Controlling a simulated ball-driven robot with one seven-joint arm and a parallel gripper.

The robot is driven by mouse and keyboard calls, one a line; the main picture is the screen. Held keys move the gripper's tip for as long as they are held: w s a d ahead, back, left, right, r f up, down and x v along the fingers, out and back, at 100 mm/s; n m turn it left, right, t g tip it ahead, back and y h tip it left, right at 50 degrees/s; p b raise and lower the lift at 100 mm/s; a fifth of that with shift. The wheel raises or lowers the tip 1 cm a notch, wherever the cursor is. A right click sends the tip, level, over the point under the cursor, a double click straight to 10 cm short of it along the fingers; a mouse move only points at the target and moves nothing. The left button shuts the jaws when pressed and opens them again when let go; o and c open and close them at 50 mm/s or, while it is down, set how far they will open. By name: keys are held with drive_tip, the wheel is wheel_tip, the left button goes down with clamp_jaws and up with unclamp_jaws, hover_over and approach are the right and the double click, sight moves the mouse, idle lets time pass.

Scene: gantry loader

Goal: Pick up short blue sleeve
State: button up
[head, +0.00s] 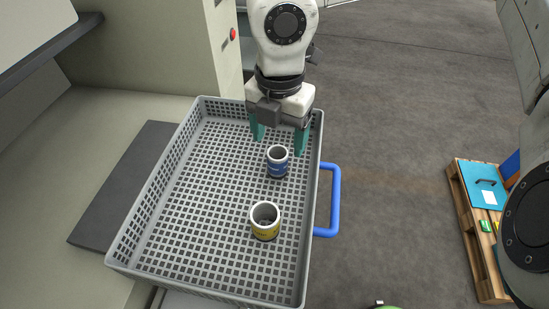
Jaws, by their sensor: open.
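The short blue sleeve (277,167) stands upright in the grey mesh tray (160,190), right of the tray's middle and toward its far end. It is a hollow ring with a whitish rim and a blue outer band. My gripper (279,142) is open, with two teal fingers pointing down. In the picture its fingertips lie just above and to either side of the blue sleeve's top. I cannot tell whether the fingers touch the sleeve, and nothing shows between them higher up.
A yellow sleeve (265,227) stands upright nearer in the same tray. A blue handle (334,200) sticks out from the tray's right side. A beige machine (160,50) with a red button (233,34) stands at left. A wooden pallet (466,225) lies at right.

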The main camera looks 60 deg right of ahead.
sight(277, 153)
drive_tip(key=shift+w+f+p, duration=0.2)
drive_tip(key=shift+f+p, duration=0.85)
drive_tip(key=shift+f, duration=2.4)
drive_tip(key=c, duration=1.3)
drive_tip(key=shift+d+r, duration=0.1)
